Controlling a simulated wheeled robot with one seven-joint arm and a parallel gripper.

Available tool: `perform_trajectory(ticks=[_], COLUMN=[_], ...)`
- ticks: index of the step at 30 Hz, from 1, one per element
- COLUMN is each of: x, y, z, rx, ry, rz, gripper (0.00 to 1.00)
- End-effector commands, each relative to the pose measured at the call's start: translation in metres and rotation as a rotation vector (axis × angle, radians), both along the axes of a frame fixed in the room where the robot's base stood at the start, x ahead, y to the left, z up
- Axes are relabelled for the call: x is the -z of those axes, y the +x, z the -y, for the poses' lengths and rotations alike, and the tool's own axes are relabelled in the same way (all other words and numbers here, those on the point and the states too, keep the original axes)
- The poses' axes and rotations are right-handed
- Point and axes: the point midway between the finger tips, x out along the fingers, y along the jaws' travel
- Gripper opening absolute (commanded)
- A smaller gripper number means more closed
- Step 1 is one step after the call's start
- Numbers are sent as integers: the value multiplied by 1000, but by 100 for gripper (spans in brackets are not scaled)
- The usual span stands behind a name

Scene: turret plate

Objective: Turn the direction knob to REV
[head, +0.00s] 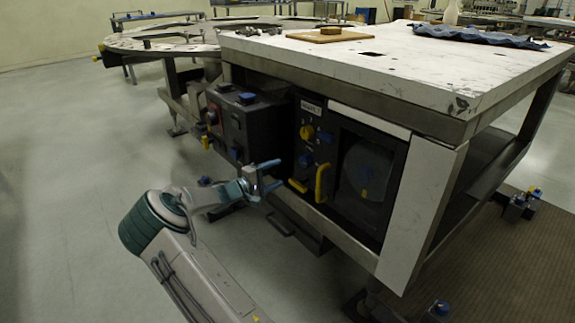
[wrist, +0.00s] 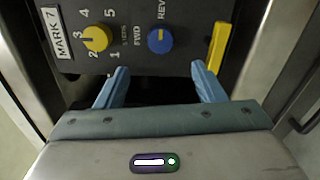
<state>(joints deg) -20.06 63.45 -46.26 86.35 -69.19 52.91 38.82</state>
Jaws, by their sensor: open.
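The direction knob (wrist: 160,41) is a round blue knob on a dark panel, with FWD printed on its left and REV above it in the wrist view. In the head view the blue knob (head: 306,160) is below a yellow knob. I cannot tell clearly which label its pointer faces. My gripper (wrist: 161,87) has its two blue fingers spread and empty, with the knob beyond and between their lines, apart from them. In the head view my gripper (head: 271,175) is in front of the panel, left of the knob.
A yellow speed knob (wrist: 95,38) numbered 1 to 5 sits left of the blue knob, beside a MARK 7 label (wrist: 58,33). A yellow handle (wrist: 217,46) stands out at the right. A dark box (head: 240,125) with blue buttons juts out left of the panel, under the white tabletop (head: 380,60).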

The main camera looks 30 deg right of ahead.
Motion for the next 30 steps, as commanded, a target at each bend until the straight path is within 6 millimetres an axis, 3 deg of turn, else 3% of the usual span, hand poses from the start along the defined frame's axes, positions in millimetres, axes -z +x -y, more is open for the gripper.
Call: perform_trajectory(ticks=[3,9,26,30], x=[-2,0,0,-25], y=[-1,-2,-2,-21], z=[-18,-30,-31,-26], rx=[-3,0,-1,50], ry=[0,1,0,81], rz=[-1,0,0,21], gripper=[63,63,63,63])
